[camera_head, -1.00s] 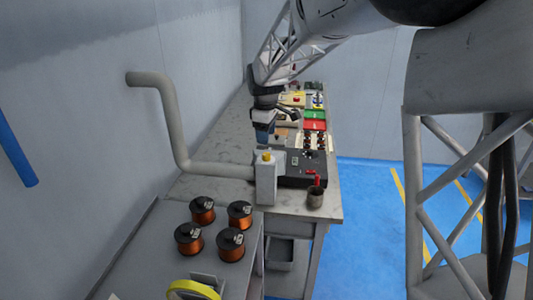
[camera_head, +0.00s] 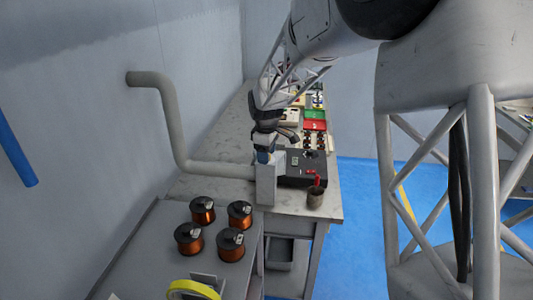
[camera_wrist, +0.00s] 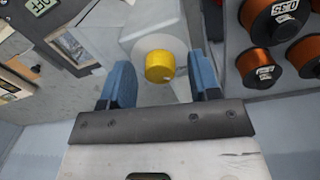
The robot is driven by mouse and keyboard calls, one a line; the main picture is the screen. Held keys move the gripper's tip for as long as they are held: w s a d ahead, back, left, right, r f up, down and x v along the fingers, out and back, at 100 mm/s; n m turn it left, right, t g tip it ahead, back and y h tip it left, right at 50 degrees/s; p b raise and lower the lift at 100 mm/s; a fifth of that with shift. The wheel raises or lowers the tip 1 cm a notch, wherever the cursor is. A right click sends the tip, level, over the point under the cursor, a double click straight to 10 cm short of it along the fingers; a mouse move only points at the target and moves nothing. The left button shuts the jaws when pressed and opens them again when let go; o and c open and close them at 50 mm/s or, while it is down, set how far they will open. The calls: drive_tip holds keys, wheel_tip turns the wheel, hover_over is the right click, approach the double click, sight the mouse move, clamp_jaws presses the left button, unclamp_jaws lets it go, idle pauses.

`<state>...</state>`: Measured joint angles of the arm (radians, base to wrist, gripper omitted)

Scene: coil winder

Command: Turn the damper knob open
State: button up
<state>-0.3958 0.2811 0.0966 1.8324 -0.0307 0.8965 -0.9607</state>
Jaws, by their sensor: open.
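The damper knob (camera_wrist: 160,66) is a yellow cylinder on a grey box-like housing, which stands at the end of the grey pipe. In the wrist view it sits between and just beyond the two blue fingers of my gripper (camera_wrist: 162,84), with gaps on both sides. My gripper is open and empty. In the head view my gripper (camera_head: 264,156) is right above the housing (camera_head: 266,186) and hides the knob.
The grey pipe (camera_head: 180,130) runs from the wall to the housing. A black box (camera_head: 304,168) with a display and a metal cup (camera_head: 315,197) stand to the right. Several copper wire spools (camera_head: 202,210) stand in front at left, near a yellow ring (camera_head: 193,289).

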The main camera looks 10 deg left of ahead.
drive_tip(key=shift+c, duration=0.4)
drive_tip(key=c, duration=0.8)
drive_tip(key=shift+c, duration=0.2)
drive_tip(key=shift+m, duration=0.4)
drive_tip(key=m, duration=1.2)
drive_tip(key=shift+m, duration=0.3)
drive_tip(key=m, duration=0.4)
drive_tip(key=shift+m, duration=0.3)
